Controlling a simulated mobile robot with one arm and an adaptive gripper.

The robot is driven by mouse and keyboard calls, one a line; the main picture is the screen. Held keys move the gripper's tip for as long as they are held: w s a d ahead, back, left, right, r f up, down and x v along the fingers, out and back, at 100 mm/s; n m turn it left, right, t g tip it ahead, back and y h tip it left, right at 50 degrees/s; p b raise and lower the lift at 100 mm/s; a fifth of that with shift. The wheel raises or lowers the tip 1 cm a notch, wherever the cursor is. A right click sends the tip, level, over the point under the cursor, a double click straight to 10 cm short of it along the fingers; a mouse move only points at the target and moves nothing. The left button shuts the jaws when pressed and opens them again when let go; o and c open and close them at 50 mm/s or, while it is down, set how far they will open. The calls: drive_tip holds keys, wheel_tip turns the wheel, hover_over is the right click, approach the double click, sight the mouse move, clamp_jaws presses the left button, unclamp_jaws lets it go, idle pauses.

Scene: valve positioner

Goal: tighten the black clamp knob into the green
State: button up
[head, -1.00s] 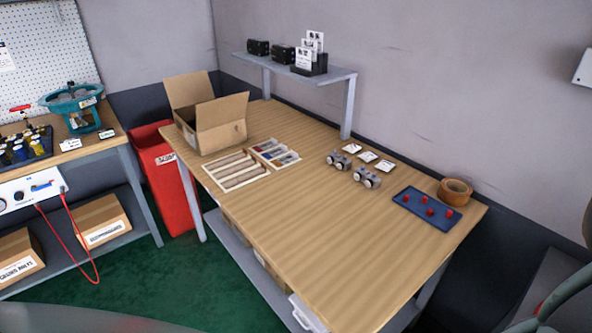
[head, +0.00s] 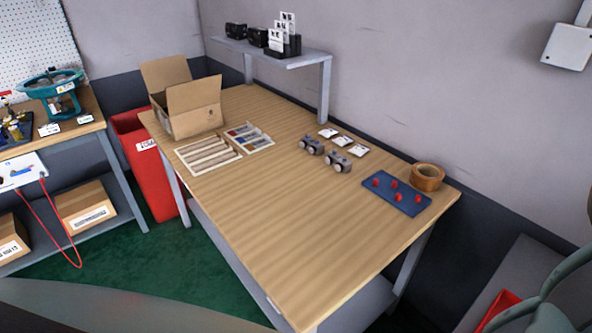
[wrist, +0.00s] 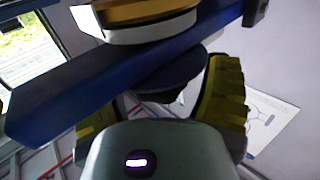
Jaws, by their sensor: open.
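My gripper (wrist: 172,90) shows in the wrist view, its two yellow-green ridged fingers spread apart. A dark rounded knob-like part (wrist: 168,82) sits between the fingers, under a long blue bar (wrist: 75,88). It may be the black clamp knob, but the shade makes this uncertain. I cannot tell whether the fingers touch it. The bar hides part of the left finger. A yellow-and-white round part (wrist: 150,22) sits against the bar's upper side. No green mark or zone shows in the wrist view. The gripper and the clamp knob cannot be made out in the head view.
In the head view a wooden table (head: 270,225) holds an open carton (head: 190,110), a divided tray (head: 205,155), grey fittings (head: 338,162), a blue tray with red pieces (head: 385,205) and a tape roll (head: 428,177). A teal handwheel valve (head: 55,85) stands on the left bench.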

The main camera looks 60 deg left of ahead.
drive_tip(key=c, duration=1.2)
drive_tip(key=shift+r+m+g+h+p, duration=0.2)
drive_tip(key=shift+m+g+h+p, duration=0.15)
drive_tip(key=shift+p, duration=0.5)
